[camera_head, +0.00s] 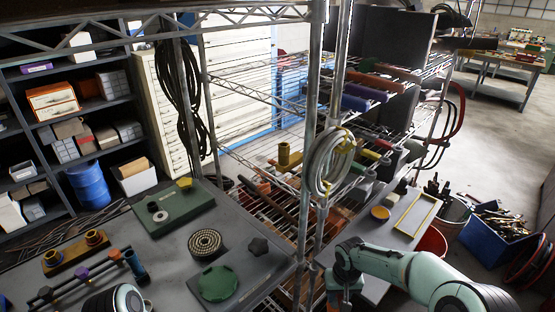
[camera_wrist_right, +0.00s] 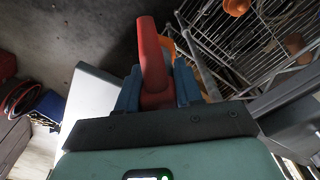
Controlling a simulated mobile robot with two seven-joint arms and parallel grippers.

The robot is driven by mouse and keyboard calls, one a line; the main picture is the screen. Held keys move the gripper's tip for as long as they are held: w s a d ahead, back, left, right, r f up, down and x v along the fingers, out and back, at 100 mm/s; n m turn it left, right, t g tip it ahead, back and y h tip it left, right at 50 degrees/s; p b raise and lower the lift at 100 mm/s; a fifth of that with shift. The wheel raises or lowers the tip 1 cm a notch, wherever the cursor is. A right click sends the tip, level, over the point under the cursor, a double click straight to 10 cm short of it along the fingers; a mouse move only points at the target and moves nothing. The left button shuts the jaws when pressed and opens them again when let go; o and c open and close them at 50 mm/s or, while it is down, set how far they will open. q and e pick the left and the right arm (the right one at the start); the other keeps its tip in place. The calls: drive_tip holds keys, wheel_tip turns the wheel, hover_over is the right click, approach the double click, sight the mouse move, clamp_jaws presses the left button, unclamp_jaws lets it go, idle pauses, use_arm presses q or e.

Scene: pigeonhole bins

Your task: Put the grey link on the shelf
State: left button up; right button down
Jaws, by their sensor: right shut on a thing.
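My right gripper (camera_head: 345,285) is low in the head view, in front of the wire shelf rack (camera_head: 245,155). In the wrist view, its blue fingers (camera_wrist_right: 157,90) are shut on a red tapered piece (camera_wrist_right: 152,55) that points away from the palm. I cannot pick out a grey link for certain in either view. The shelf rack holds several coloured tubes and parts, among them a purple tube (camera_head: 365,92) and a yellow one (camera_head: 284,153). My left gripper is not in view.
A grey bench (camera_head: 165,275) at the front left holds a green disc (camera_head: 218,283) and other parts. A coil of grey hose (camera_head: 331,160) hangs on the rack post. A blue crate (camera_head: 497,228) of tools stands on the floor at the right. Open floor lies beyond it.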

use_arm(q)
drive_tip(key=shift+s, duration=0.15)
use_arm(e)
drive_tip(key=shift+s, duration=0.15)
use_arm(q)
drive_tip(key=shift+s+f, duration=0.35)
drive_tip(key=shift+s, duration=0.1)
use_arm(e)
drive_tip(key=s+f, duration=0.1)
drive_tip(key=s, duration=0.1)
drive_tip(key=s+f, duration=0.2)
drive_tip(key=shift+f, duration=0.15)
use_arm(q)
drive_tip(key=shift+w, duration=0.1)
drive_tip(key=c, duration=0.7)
use_arm(e)
drive_tip(key=shift+s, duration=0.1)
